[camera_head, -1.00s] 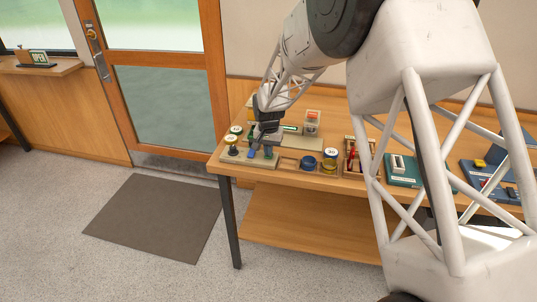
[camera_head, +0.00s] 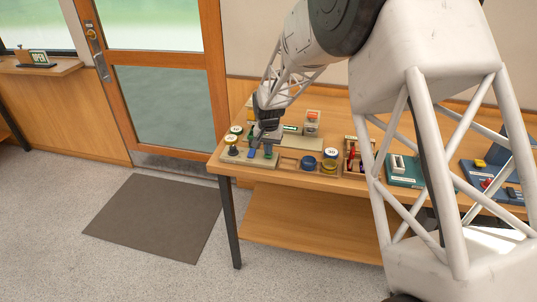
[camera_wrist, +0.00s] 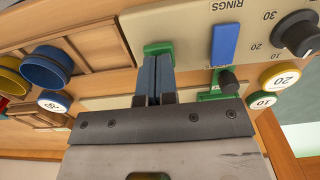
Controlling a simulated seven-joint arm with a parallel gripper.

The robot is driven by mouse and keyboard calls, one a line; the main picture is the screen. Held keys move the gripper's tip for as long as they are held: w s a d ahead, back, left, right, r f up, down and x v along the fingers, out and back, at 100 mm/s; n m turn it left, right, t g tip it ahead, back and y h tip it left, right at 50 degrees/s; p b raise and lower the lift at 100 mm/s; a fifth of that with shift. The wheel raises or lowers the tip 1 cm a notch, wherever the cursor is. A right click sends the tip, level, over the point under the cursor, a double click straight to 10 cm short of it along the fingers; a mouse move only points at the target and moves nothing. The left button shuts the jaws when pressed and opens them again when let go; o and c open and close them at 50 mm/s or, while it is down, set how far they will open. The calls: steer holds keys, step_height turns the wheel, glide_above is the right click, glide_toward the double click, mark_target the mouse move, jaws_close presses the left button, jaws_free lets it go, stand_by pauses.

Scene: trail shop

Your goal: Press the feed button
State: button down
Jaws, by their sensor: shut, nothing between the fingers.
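A pale control panel (camera_head: 237,160) lies at the left end of the wooden table. In the wrist view, the panel (camera_wrist: 195,42) bears the word RINGS, a blue rectangular button (camera_wrist: 225,43), a black dial knob (camera_wrist: 297,34) and a green piece (camera_wrist: 158,47). I cannot read a feed label on any of them. My gripper (camera_head: 259,146) is shut and empty, pointing down over the panel. In the wrist view its fingertips (camera_wrist: 157,60) are at the green piece and partly cover it; I cannot tell whether they touch. The blue button is beside the fingers, apart from them.
Round number tokens (camera_wrist: 280,77) stand near the panel. Blue and yellow rings (camera_head: 308,163) sit in a wooden tray beside it. A teal box (camera_head: 403,172) and a blue device (camera_head: 492,178) are farther right on the table (camera_head: 345,187).

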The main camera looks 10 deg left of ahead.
steer(key=shift+r, duration=0.95)
steer(key=shift+r, duration=2.5)
steer(key=shift+s+d+r, duration=0.1)
steer(key=shift+d+r, duration=0.05)
steer(key=shift+d, duration=0.05)
steer(key=s+d+r+t, duration=0.1)
steer(key=s+d+r, duration=0.75)
steer(key=d, duration=0.35)
steer(key=s+d+r, duration=0.7)
steer(key=s+d, duration=0.3)
steer(key=d, duration=0.2)
steer(key=s+d, duration=0.6)
steer(key=s, duration=0.7)
steer(key=s+d+t, duration=0.1)
steer(key=s+d, duration=0.6)
steer(key=s, duration=0.6)
steer(key=shift+s+d+f+t, duration=0.15)
steer(key=shift+s+f+t, duration=0.15)
steer(key=shift+s, duration=0.1)
